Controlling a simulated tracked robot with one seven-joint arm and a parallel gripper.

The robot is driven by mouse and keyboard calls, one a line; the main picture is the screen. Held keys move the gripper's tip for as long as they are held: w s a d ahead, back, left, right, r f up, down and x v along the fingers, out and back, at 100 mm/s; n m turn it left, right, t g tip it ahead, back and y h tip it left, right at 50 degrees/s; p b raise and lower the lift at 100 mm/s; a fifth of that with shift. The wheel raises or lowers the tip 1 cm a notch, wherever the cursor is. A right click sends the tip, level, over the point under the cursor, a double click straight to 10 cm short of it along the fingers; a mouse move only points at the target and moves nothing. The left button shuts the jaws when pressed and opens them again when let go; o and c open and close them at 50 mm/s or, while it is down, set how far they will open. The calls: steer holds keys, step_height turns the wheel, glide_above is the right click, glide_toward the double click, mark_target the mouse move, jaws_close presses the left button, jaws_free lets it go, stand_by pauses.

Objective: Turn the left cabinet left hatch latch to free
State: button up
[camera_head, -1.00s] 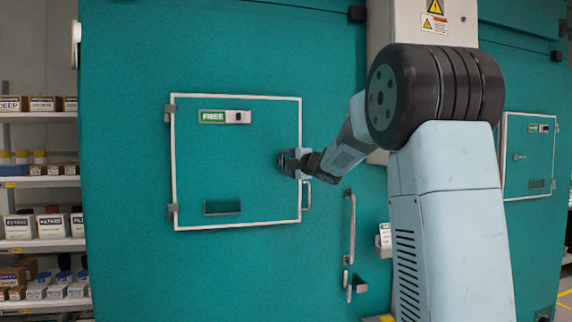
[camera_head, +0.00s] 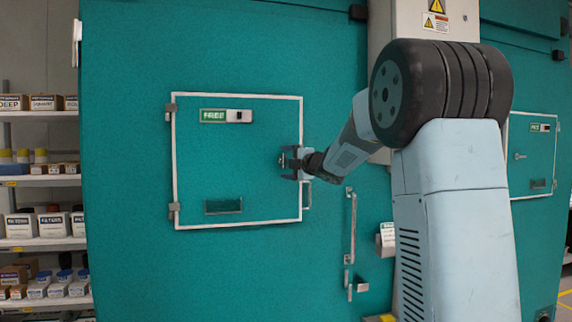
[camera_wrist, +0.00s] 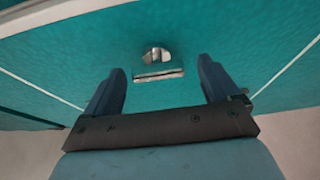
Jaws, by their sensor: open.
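The left hatch (camera_head: 237,172) is a teal panel in a white frame on the left cabinet (camera_head: 125,200). Its sign (camera_head: 213,115) is green and reads FREE. My gripper (camera_head: 287,160) is at the hatch's right edge, and hides the latch in the head view. In the wrist view my gripper (camera_wrist: 161,68) is open, its two dark fingers spread apart. The latch (camera_wrist: 157,54), a small silver round piece, shows between and just beyond the fingertips. A narrow silver-edged piece (camera_wrist: 158,75) is just below it. No finger touches the latch in that view.
A long vertical handle (camera_head: 351,235) is on the cabinet right of the hatch. A second hatch (camera_head: 530,155) is at the far right, partly behind my arm. Shelves with boxes (camera_head: 40,225) stand at the left.

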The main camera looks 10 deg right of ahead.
steer(key=v, duration=1.3)
steer(key=shift+a, duration=0.1)
